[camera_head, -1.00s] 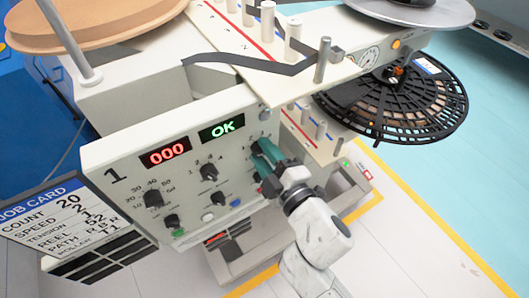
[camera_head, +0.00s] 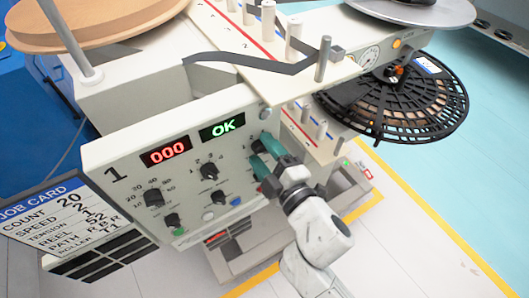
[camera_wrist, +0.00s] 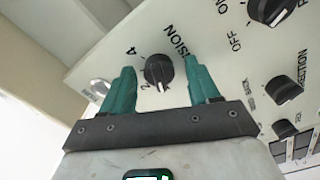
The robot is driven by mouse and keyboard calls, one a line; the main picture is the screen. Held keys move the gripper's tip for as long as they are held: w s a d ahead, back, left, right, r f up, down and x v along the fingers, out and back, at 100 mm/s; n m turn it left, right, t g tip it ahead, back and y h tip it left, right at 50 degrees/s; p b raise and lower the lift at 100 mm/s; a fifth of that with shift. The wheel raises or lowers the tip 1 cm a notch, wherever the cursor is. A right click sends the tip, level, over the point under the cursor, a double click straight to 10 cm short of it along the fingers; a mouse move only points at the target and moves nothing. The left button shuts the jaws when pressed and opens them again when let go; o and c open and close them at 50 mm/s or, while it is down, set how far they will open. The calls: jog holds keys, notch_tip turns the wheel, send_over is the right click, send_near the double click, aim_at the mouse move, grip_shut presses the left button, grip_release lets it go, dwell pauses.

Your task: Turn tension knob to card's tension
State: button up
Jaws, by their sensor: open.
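The tension knob is black and round. In the wrist view the tension knob (camera_wrist: 158,69) sits on the white panel, between my two teal fingers and apart from them. Its pale pointer line faces the lower edge, near partly hidden digits; the exact setting is unclear. My gripper (camera_wrist: 160,66) is open; in the head view my gripper (camera_head: 263,154) is at the panel's right end, partly covering the knob. The job card (camera_head: 62,188) at the lower left has a tension row, whose small value I cannot read surely, perhaps 1.
Station 1's control panel (camera_head: 105,155) shows a red 000 display (camera_head: 165,151) and a green OK display (camera_head: 221,128). A speed knob (camera_head: 209,170) and other knobs sit left of my gripper. In the wrist view, a direction knob (camera_wrist: 284,90) is at the right.

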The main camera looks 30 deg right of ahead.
jog(key=s+b, duration=0.3)
jog(key=s, duration=0.7)
jog(key=shift+s, duration=0.4)
jog(key=s+d+f+m+g+h+p, duration=0.1)
jog(key=s+d+f+m+g+h, duration=0.15)
jog(key=d+f+m+g, duration=0.45)
jog(key=s+d+f+m+g+h, duration=0.1)
jog(key=s+d+f+m+g, duration=0.25)
jog(key=f, duration=0.55)
jog(key=s+a+f+m+g+y, duration=0.2)
jog(key=s+f+m+g+y, duration=0.1)
jog(key=s+g, duration=0.3)
jog(key=shift+s+a+f+p, duration=0.25)
jog(key=shift+a+f+p, duration=0.05)
jog(key=shift+p, duration=0.15)
jog(key=shift+g, duration=0.25)
dwell(0.7)
